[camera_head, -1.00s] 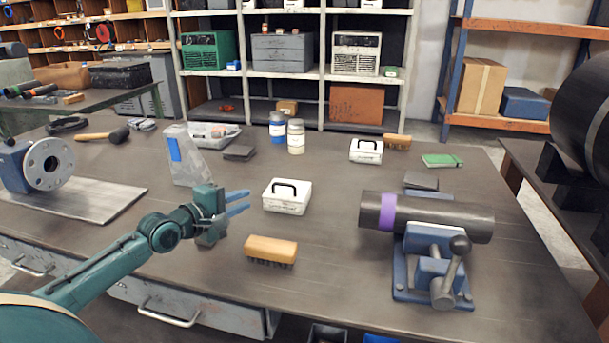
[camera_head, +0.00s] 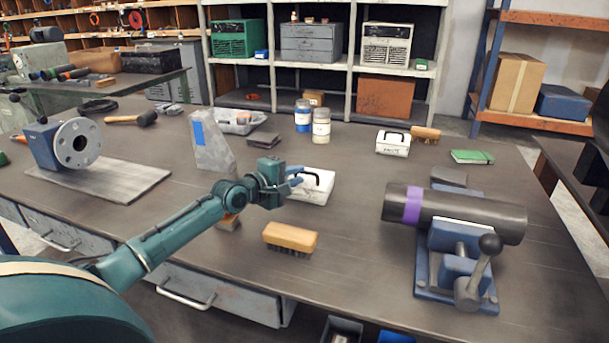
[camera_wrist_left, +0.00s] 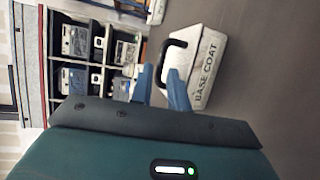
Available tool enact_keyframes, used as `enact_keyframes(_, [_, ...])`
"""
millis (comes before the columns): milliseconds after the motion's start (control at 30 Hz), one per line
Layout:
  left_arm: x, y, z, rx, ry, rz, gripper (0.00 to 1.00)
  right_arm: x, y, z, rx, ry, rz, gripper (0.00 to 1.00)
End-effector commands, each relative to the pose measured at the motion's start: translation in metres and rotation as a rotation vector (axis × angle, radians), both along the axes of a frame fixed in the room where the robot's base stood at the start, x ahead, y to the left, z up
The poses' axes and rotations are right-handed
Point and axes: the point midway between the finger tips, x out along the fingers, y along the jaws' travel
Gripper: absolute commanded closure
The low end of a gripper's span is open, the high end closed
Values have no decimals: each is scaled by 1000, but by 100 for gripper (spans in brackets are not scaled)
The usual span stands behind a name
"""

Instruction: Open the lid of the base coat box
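The base coat box (camera_head: 318,188) is a small white box with a black handle, on the bench in front of my left gripper. In the left wrist view the box (camera_wrist_left: 208,70) shows its "BASE COAT" label, and its lid looks shut. My left gripper (camera_head: 297,177) is at the box's left side and hides part of it. In the left wrist view my left gripper (camera_wrist_left: 160,88) has its two blue fingers apart, with the black handle (camera_wrist_left: 168,60) just beyond the gap; I cannot tell whether they touch. My right gripper is not in view.
A wooden brush (camera_head: 290,237) lies in front of the box. A dark pipe (camera_head: 460,215) sits in a blue vise at right. Two jars (camera_head: 321,126) and a second white box (camera_head: 393,144) stand behind. A grey angled block (camera_head: 211,143) stands at left. Bench between box and pipe is clear.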

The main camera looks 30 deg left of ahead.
Motion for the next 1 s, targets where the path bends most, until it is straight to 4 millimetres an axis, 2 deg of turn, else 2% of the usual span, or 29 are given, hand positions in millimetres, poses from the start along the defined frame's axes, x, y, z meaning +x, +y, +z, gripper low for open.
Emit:
enact_keyframes(100, [16,-3,-3,-1,-3,0,83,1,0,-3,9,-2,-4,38])
enact_keyframes(300, [32,-6,-6,-1,-1,-1,83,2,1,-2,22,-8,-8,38])
enact_keyframes(667, [35,-6,-6,0,0,-1,83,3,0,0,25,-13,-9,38])
enact_keyframes(900, [35,-6,-6,0,0,-1,100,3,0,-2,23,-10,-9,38])
enact_keyframes(1000, [35,-6,-7,0,0,-1,100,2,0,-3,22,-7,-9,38])
